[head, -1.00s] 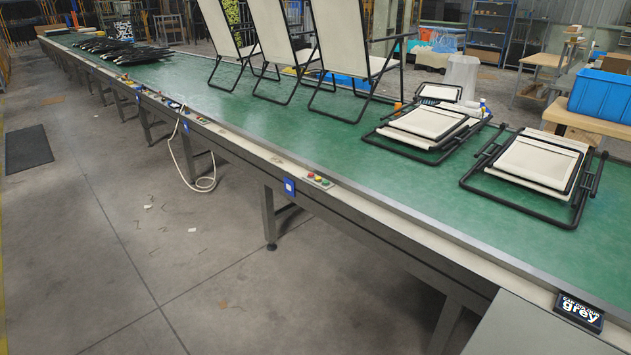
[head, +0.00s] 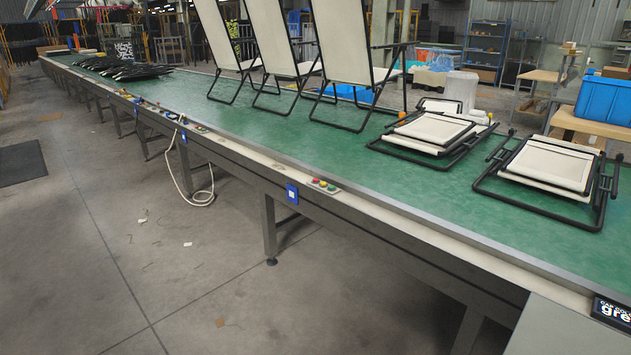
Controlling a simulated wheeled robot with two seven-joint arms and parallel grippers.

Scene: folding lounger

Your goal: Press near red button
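A small button panel (head: 323,187) sits on the pale front rail of the long green conveyor table (head: 300,150), near the middle of the head view. It carries a few small coloured buttons, a red one among them; they are too small to make out clearly. Another small control box (head: 201,129) is further along the rail to the left, and more small items lie beyond it. Neither of my grippers is in view, and nothing touches the near panel.
Two folded loungers (head: 550,165) (head: 432,133) lie on the belt at right. Several unfolded chairs (head: 355,45) stand at the back. A blue socket box (head: 292,194) is on the table's side; a white cable (head: 186,180) hangs further left. The floor (head: 120,240) in front is mostly clear.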

